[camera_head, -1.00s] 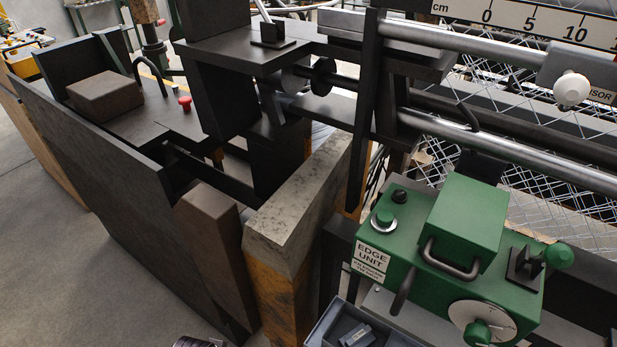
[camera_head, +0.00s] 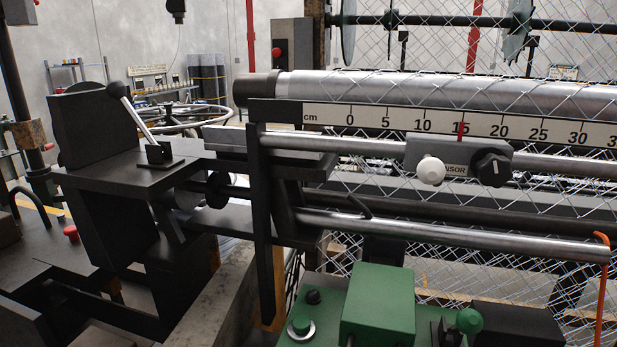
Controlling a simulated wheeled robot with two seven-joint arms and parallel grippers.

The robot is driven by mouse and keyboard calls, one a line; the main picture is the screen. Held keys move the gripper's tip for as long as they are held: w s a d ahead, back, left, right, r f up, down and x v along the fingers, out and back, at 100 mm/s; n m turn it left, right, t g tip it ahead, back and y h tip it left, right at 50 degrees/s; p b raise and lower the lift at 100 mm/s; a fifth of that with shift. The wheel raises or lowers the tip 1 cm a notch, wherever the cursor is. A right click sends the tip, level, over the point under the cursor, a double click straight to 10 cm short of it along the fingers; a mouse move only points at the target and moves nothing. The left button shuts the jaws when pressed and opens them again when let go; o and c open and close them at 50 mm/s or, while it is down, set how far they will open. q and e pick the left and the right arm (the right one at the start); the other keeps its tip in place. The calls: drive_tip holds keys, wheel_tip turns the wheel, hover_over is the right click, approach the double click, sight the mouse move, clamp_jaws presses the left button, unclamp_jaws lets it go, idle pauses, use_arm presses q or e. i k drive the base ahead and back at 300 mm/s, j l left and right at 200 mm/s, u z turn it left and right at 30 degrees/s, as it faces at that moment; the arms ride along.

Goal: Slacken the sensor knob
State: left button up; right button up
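The grey sensor block (camera_head: 458,157) sits on the upper steel rail (camera_head: 350,147), below the cm scale (camera_head: 400,121). It carries a round white knob (camera_head: 431,171) on its left and a black knob (camera_head: 491,168) with a pale mark on its right. The label between them reads "NSOR", its start hidden by the white knob. A red pointer (camera_head: 461,130) stands near 15 on the scale. Neither of my grippers shows in the head view.
A green unit (camera_head: 378,305) with a green knob (camera_head: 469,321) stands below the rails. A lever (camera_head: 136,113) rises from the dark machine frame at left. An orange hook (camera_head: 602,262) hangs at the lower rail's right end. Chain-link mesh fills the back.

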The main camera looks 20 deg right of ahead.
sight(494, 171)
drive_tip(key=l+z, duration=0.1)
drive_tip(key=z, duration=0.65)
drive_tip(key=l+z, duration=0.15)
drive_tip(key=z, duration=0.2)
drive_tip(key=i+j, duration=0.05)
